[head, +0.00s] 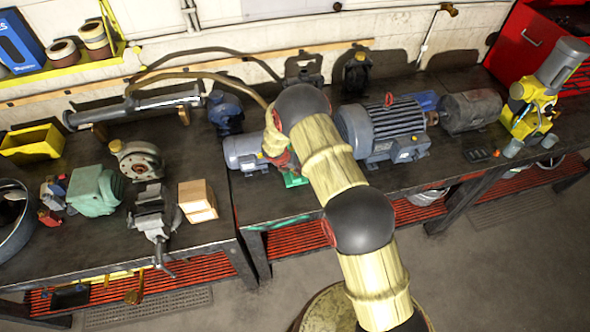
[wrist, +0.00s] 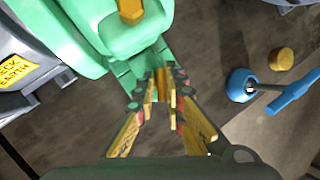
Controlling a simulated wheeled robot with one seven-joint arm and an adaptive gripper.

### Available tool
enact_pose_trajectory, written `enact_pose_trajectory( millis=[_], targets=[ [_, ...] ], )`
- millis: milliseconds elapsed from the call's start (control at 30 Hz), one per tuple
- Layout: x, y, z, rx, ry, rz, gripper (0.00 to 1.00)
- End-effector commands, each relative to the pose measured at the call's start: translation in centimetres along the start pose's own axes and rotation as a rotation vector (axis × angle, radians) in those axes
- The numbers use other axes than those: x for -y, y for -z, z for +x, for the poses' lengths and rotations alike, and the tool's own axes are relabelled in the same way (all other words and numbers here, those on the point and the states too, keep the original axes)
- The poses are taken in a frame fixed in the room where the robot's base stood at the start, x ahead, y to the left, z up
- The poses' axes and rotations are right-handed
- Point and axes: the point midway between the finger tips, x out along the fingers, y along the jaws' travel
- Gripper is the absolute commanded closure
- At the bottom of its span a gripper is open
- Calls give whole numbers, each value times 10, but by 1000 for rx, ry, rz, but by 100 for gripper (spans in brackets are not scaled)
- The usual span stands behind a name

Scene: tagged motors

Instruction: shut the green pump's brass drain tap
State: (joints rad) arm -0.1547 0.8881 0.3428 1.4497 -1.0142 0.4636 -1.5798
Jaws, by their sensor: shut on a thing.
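The green pump (wrist: 85,28) fills the upper left of the wrist view, with a brass fitting (wrist: 131,11) on its body. In the head view my arm hides most of it; a green base corner (head: 295,180) shows. My gripper (wrist: 160,88) is beside the pump's low end, its fingers closed on a small brass part, the drain tap (wrist: 163,80). The fingers cover much of the tap, so I cannot tell how its handle is turned. In the head view my wrist and arm hide the fingertips.
A grey motor (head: 243,152) adjoins the pump; its yellow label (wrist: 18,68) shows in the wrist view. A big grey motor (head: 385,130) stands close right. A blue-handled part (wrist: 240,85) and a loose brass cap (wrist: 282,58) lie near my gripper. A wooden block (head: 198,202) stands left.

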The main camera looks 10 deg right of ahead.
Motion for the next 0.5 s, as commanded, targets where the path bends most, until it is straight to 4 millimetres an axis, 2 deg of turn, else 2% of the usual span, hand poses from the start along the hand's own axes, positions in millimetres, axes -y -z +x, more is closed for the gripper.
enact_pose_trajectory(
  millis=[267,500],
  targets=[
    [2,1,2,-12,25,48,100],
    [1,1,3,-42,83,189,100]
  ],
)
